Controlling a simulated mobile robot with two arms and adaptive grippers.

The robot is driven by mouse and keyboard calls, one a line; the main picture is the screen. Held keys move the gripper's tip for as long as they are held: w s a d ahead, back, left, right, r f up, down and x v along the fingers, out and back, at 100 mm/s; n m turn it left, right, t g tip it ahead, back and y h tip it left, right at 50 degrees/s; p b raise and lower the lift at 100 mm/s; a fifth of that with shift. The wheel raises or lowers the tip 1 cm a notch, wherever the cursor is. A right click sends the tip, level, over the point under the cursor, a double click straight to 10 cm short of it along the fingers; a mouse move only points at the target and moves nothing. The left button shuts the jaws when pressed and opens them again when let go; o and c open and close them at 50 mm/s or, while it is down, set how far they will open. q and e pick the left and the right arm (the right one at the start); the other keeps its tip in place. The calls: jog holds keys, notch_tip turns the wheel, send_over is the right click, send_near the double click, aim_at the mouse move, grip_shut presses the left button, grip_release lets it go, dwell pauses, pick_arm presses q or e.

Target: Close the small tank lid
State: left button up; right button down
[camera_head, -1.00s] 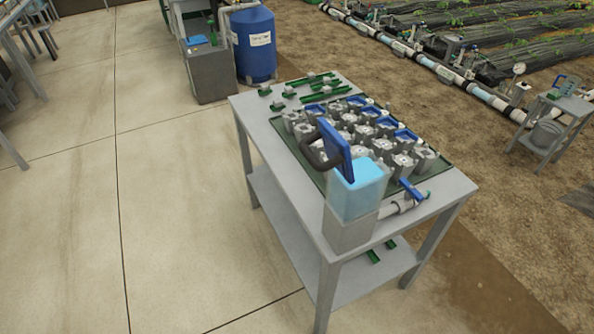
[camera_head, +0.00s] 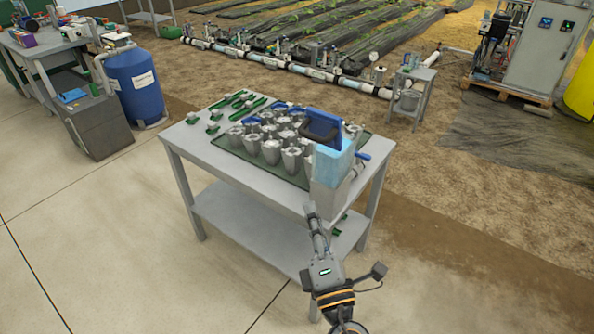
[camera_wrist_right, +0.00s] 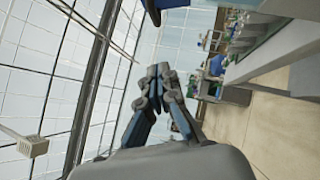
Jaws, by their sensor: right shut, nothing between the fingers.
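The small tank (camera_head: 332,162) stands on the front right corner of the grey table (camera_head: 212,158). It is a see-through box with light blue contents on a grey base. Its blue lid (camera_head: 323,122) stands raised, with a dark curved handle (camera_head: 319,137) on its side. My right gripper (camera_head: 311,212) points up just in front of the tank's base, below the lid. It is shut and empty; its fingertips meet in the right wrist view (camera_wrist_right: 163,74). I cannot tell whether it touches the tank. My left gripper is out of view.
Green pieces (camera_head: 236,99) lie at the table's far end. A blue valve handle (camera_head: 363,155) sticks out right of the tank. Floor around the table is clear.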

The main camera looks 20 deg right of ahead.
jog(key=p, duration=0.5)
send_near(308, 138)
jog(key=w+a, duration=0.3)
jog(key=w, duration=0.1)
jog(key=d, duration=0.1)
jog(key=w+d+r+p, duration=0.1)
jog(key=d, duration=0.1)
jog(key=shift+w+d+r+p, duration=0.1)
jog(key=shift+w+r+p, duration=0.15)
jog(key=shift+w+p, duration=0.15)
jog(key=shift+r, duration=0.1)
